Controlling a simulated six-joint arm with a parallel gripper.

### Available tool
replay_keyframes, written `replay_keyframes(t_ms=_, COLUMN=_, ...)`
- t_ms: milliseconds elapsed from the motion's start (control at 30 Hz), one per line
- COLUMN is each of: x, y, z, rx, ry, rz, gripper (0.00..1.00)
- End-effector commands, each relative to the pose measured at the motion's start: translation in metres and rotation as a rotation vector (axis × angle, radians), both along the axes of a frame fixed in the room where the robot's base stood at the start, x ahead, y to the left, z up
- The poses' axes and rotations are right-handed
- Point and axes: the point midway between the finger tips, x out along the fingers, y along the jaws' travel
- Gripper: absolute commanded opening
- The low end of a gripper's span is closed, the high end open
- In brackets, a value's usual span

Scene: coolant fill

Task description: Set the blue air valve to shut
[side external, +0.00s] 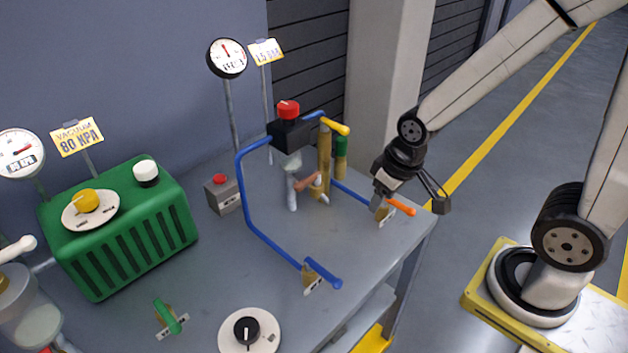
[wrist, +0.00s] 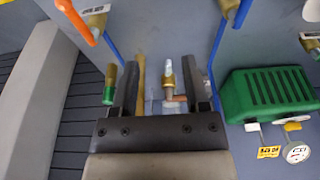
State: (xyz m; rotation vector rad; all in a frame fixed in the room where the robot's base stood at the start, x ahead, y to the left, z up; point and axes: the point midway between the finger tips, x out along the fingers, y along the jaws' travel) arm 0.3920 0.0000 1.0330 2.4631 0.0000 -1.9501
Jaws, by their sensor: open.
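The blue air valve has a blue lever handle (side external: 322,273) on a brass body (side external: 307,284) near the bench's front edge, beside a small marked white plate. The handle points toward the front right, roughly in line with the blue tube. In the wrist view the blue handle (wrist: 241,14) shows at the top, right of centre, cut by the frame edge. My gripper (side external: 409,205) is open and empty, up and to the right of the blue valve, close to the orange-handled valve in the picture. In the wrist view its two fingers (wrist: 163,68) are apart.
An orange lever valve (side external: 400,208) sits at the bench's right corner. Blue tubes (side external: 244,190) rise to a black block with a red cap (side external: 288,110).

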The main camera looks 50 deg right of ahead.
Motion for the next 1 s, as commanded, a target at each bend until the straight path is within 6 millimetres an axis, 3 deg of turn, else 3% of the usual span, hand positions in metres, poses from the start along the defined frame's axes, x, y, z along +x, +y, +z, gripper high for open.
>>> replay_keyframes(t_ms=33, x=0.0, y=0.0, z=0.0, rx=0.0, ry=0.0, rz=0.0, gripper=0.59)
replay_keyframes(t_ms=200, x=0.0, y=-0.001, z=-0.002, rx=0.005, ry=0.012, rz=-0.012, gripper=0.05)
replay_keyframes(t_ms=233, x=-0.001, y=-0.001, z=-0.002, rx=0.008, ry=0.019, rz=-0.019, gripper=0.0)
replay_keyframes(t_ms=567, x=-0.012, y=-0.01, z=-0.031, rx=0.108, ry=0.249, rz=-0.232, gripper=0.0)
replay_keyframes(t_ms=1000, x=-0.027, y=-0.002, z=-0.073, rx=0.434, ry=0.714, rz=-0.672, gripper=0.0)
